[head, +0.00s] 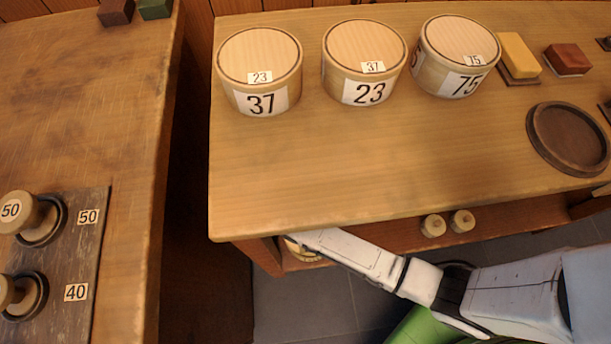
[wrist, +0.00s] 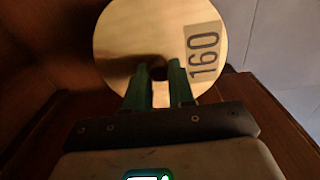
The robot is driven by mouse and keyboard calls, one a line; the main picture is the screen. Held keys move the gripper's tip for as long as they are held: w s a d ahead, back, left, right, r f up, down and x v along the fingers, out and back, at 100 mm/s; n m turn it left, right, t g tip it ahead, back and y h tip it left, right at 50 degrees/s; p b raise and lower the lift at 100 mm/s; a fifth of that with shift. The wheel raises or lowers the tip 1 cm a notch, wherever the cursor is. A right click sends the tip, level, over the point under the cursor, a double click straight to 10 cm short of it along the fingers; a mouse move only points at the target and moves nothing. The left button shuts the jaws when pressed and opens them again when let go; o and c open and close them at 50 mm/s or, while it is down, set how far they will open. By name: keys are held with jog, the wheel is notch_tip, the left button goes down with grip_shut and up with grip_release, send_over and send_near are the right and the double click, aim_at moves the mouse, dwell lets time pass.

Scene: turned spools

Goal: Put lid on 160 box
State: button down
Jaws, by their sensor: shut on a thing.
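A round pale wooden lid labelled 160 (wrist: 125,38) faces the wrist camera, its number turned sideways. My gripper (wrist: 158,68) has its green fingers closed in at the lid's dark centre, where the exact grip is hidden. In the head view my arm reaches under the front edge of the table. A small part of a round pale wooden thing (head: 304,251) shows there beside the arm's end; I cannot tell whether it is the lid or the box. No box marked 160 can be made out on the table.
The wooden table (head: 300,170) carries lidded boxes: a 37 box (head: 262,100) with lid 23, a 23 box (head: 365,92) with lid 37, and a 75 box (head: 462,83). A dark round tray (head: 533,139) lies right. Small spools (head: 433,226) sit on the shelf below.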

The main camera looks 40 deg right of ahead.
jog(key=shift+f+b, duration=2.2)
jog(key=shift+b, duration=0.25)
jog(key=shift+f, duration=0.25)
jog(key=shift+f+p, duration=0.1)
jog(key=shift+p, duration=0.55)
jog(key=shift+c, duration=2.4)
grip_release()
jog(key=shift+r+p, duration=0.8)
jog(key=shift+p, duration=0.15)
jog(key=shift+r+p, duration=3.45)
jog(key=shift+p, duration=0.35)
